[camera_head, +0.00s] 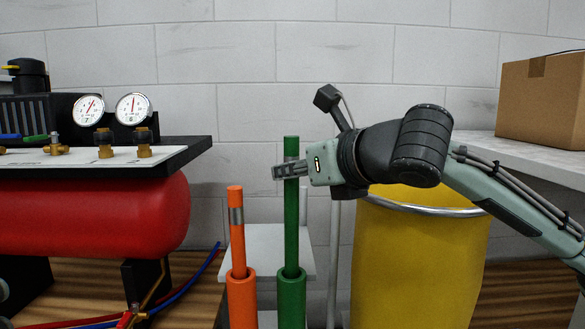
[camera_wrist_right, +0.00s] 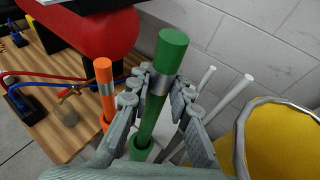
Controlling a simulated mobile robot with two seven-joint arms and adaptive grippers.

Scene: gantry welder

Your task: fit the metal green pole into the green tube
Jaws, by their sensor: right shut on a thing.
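The green pole (camera_head: 291,222) stands upright with a metal band near its upper part. My right gripper (camera_head: 285,171) is shut on the pole at that band, coming in from the right. The green tube (camera_head: 291,302) stands upright directly below, and the pole's lower end meets its mouth. How deep the pole sits inside is hidden. In the right wrist view the pole (camera_wrist_right: 170,55) rises between the fingers (camera_wrist_right: 161,84), and the tube (camera_wrist_right: 141,151) shows below, partly covered by the fingers. My left gripper is not in view.
An orange pole (camera_head: 237,222) stands in an orange tube (camera_head: 241,300) just left. A yellow barrel (camera_head: 415,265) is close on the right, below my right arm. A red tank (camera_head: 95,217) is at left, and a cardboard box (camera_head: 545,100) sits on a table at right.

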